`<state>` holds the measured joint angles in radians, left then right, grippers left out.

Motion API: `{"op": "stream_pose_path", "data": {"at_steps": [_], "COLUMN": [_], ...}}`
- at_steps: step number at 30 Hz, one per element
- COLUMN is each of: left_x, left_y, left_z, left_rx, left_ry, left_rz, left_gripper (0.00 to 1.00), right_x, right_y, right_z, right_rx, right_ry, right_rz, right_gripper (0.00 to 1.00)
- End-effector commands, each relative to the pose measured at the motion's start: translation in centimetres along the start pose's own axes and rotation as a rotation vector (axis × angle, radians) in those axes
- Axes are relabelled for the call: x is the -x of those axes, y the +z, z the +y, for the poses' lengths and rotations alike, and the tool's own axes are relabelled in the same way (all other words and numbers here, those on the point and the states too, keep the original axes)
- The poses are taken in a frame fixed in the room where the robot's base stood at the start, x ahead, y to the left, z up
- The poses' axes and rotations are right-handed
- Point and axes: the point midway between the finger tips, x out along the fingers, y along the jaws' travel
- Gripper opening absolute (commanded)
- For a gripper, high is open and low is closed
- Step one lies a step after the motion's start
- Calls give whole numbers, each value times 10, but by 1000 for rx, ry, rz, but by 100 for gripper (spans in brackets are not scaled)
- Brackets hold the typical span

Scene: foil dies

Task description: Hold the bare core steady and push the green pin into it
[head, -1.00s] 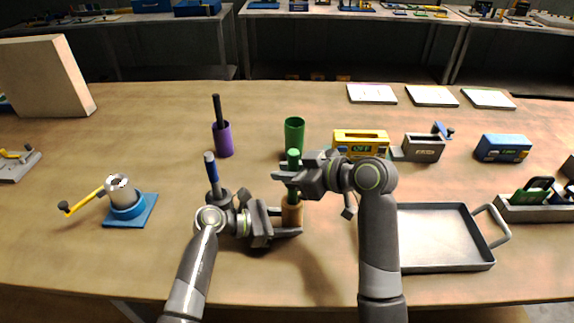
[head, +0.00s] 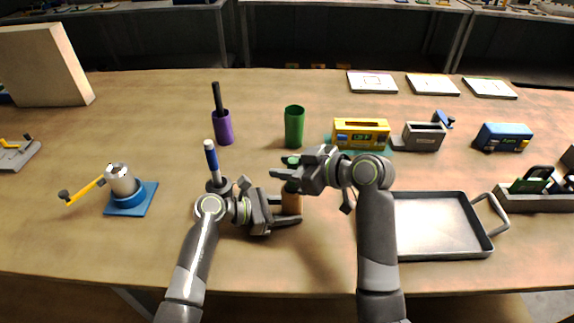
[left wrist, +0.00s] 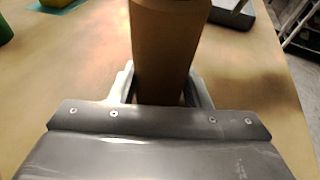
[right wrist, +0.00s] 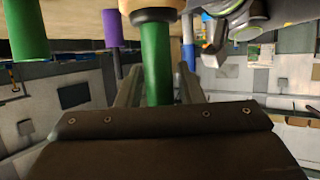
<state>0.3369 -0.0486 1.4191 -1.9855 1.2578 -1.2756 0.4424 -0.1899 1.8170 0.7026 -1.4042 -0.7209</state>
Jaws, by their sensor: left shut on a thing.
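The bare core (head: 291,204) is a tan-brown cylinder, upright; its side fills the upper middle of the left wrist view (left wrist: 163,45). My left gripper (head: 289,213) is shut around it. The green pin (head: 290,160) stands upright above the core, in line with it. How deep the pin sits is hidden. My right gripper (head: 284,180) is around the pin; whether it presses on both sides is unclear.
A green cup (head: 294,128) and a purple holder (head: 223,128) stand behind. A grey tray (head: 440,226) is at right, a blue-based crank fixture (head: 130,198) at left. The front table strip is clear.

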Motion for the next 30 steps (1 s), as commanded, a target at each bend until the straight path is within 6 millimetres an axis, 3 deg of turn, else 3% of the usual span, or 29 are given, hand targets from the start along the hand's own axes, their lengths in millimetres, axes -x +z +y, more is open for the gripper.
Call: {"op": "stream_pose_path", "data": {"at_steps": [3, 14, 30], "left_x": [0, 0, 0], "left_y": [0, 0, 0], "left_z": [0, 0, 0], "left_rx": [1, 1, 1], "left_ry": [0, 0, 0], "left_rz": [0, 0, 0], "left_gripper": [31, 31, 31], "right_x": [0, 7, 102], "right_y": [0, 1, 1], "right_z": [0, 1, 1], "right_rx": [0, 0, 3], "right_ry": [0, 1, 4], "right_rz": [0, -1, -3], "right_gripper": [46, 46, 46]}}
